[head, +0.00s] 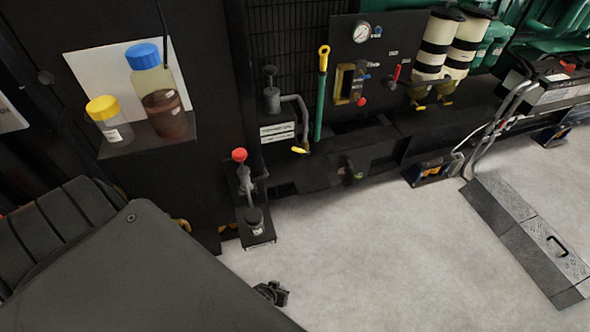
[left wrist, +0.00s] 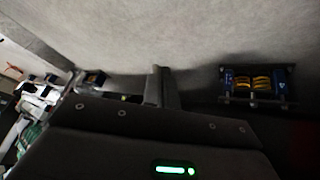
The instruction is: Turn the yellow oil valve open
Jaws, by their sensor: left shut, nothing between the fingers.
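A small yellow valve lever (head: 300,150) sits at the foot of a grey pipe, beside a white label, low on the dark panel in the head view. Two more yellow levers, (head: 420,108) and (head: 447,101), sit under the cream filters; I cannot tell from markings which is the oil valve. My left gripper (left wrist: 162,87) is shut and empty in the left wrist view, over grey floor and touching nothing visible. None of these yellow levers can be made out clearly in that view. My right gripper is not in view.
A shelf (head: 150,148) with two bottles stands at left. A red-knobbed hand pump (head: 240,157) stands on the floor plate. The floor (head: 380,260) between is clear.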

